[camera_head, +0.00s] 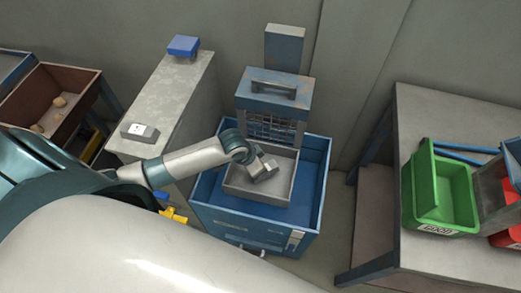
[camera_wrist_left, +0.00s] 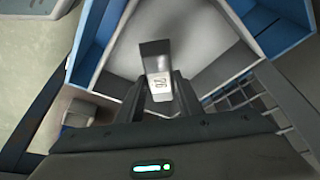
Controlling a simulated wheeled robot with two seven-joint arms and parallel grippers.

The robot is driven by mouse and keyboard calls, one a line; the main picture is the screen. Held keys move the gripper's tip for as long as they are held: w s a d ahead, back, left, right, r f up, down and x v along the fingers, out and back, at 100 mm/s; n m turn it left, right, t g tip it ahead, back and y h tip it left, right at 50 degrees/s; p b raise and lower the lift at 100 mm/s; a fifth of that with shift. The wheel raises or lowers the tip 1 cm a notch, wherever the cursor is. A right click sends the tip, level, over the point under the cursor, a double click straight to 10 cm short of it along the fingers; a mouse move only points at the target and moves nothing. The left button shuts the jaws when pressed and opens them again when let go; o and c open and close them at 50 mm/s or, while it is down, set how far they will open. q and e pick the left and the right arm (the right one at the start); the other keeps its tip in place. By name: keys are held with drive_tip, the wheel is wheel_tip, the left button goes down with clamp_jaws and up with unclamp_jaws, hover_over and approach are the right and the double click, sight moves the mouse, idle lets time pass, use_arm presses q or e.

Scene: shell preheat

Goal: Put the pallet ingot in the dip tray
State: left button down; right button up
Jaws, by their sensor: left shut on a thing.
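The pallet ingot is a small grey metal block with a stamped number; it shows in the left wrist view (camera_wrist_left: 157,66), between the fingers. My left gripper (camera_wrist_left: 158,92) is shut on it. In the head view my left gripper (camera_head: 263,167) reaches in over the dip tray, and I cannot clearly separate the ingot from the fingers there. The dip tray (camera_head: 240,188) is a shallow grey open box set inside a blue tub. Its pale floor (camera_wrist_left: 205,62) lies behind the ingot in the wrist view. I cannot tell whether the ingot touches the floor. My right gripper is out of view.
The blue tub (camera_head: 204,213) surrounds the tray. A blue handled housing (camera_head: 272,92) with a wire grid stands at its back. A grey ledge (camera_head: 170,95) is to the left, a brown bin (camera_head: 55,78) beyond it. A green bin (camera_head: 440,192) stands on the right table.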

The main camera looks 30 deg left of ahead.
use_arm(q)
drive_tip(key=shift+w+a+f, duration=0.6)
drive_tip(key=shift+w+a, duration=0.05)
drive_tip(key=shift+w, duration=0.1)
drive_tip(key=shift+f+p, duration=0.4)
drive_tip(key=shift+f, duration=1.6)
drive_tip(key=shift+f, duration=0.1)
drive_tip(key=c, duration=1.3)
unclamp_jaws()
drive_tip(key=shift+s, duration=0.1)
drive_tip(key=shift+o, duration=0.2)
drive_tip(key=v, duration=1.2)
drive_tip(key=shift+b, duration=0.3)
